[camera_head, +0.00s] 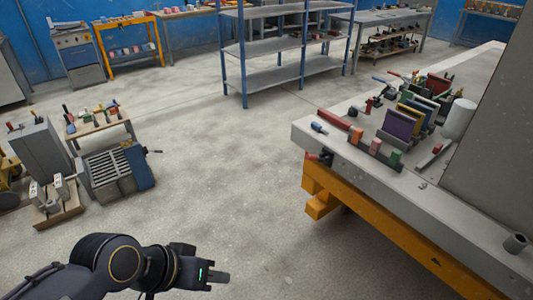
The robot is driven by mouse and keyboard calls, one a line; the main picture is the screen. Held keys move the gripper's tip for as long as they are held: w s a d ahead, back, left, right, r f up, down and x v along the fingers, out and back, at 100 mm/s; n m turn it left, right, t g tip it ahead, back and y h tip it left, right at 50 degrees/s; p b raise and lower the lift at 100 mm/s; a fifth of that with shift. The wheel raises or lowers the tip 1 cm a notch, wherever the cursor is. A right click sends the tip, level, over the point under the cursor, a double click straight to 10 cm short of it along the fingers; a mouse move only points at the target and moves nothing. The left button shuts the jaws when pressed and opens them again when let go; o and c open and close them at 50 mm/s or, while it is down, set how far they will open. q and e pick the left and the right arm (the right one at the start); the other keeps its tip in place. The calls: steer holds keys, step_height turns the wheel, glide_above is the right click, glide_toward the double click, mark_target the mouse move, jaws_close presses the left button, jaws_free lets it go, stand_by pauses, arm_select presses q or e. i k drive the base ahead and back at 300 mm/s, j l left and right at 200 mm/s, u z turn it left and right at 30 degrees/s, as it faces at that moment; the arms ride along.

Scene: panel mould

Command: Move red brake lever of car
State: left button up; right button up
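No car shows clearly, and I cannot tell which red part is the brake lever. A long red bar (335,119) lies near the left end of the workbench top. A small dark part with a red tip (321,157) sits at the bench's near left edge. My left gripper (218,277) is at the bottom of the view, over bare floor, to the left of the bench and well apart from it. It points right and nothing shows in it. Its fingers are seen from the side, so their opening is unclear. My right gripper is out of view.
The workbench (462,205) with orange legs fills the right side, holding colored panels (398,125) and a white cylinder (459,118). A blue-framed shelf (270,47) stands at the back. A grey machine (112,170) stands left. The middle floor is clear.

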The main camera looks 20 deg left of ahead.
mark_target(308, 157)
steer(key=u, duration=0.25)
steer(key=i+l+z, duration=0.3)
steer(key=i, duration=0.2)
steer(key=i+z, duration=0.35)
steer(key=i, duration=0.15)
